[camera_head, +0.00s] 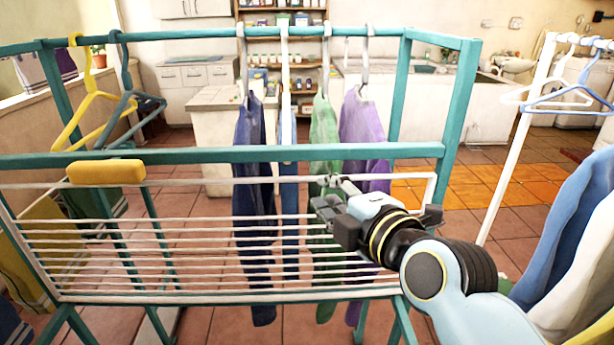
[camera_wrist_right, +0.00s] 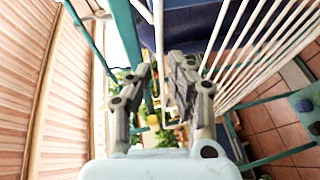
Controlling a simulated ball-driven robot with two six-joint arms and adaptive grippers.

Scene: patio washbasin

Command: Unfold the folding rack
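The folding rack has a teal frame (camera_head: 250,154) and a white wire panel (camera_head: 150,297) on its front, below the front teal bar. A yellow block (camera_head: 105,172) sits at the panel's upper left. My right gripper (camera_head: 326,208) is at the panel's right part, in front of the wires. In the right wrist view my right gripper (camera_wrist_right: 158,80) has its two fingers apart. A white rail (camera_wrist_right: 159,45) of the rack runs between or just beyond them; contact cannot be told. The white wires (camera_wrist_right: 245,55) lie to their right. My left gripper is not in view.
Several garments hang from the rear teal rail, including a green one (camera_head: 325,130) and a purple one (camera_head: 362,130). Yellow (camera_head: 90,105) and grey hangers hang at the left. A white clothes stand (camera_head: 515,140) with hangers and blue clothing is close on the right.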

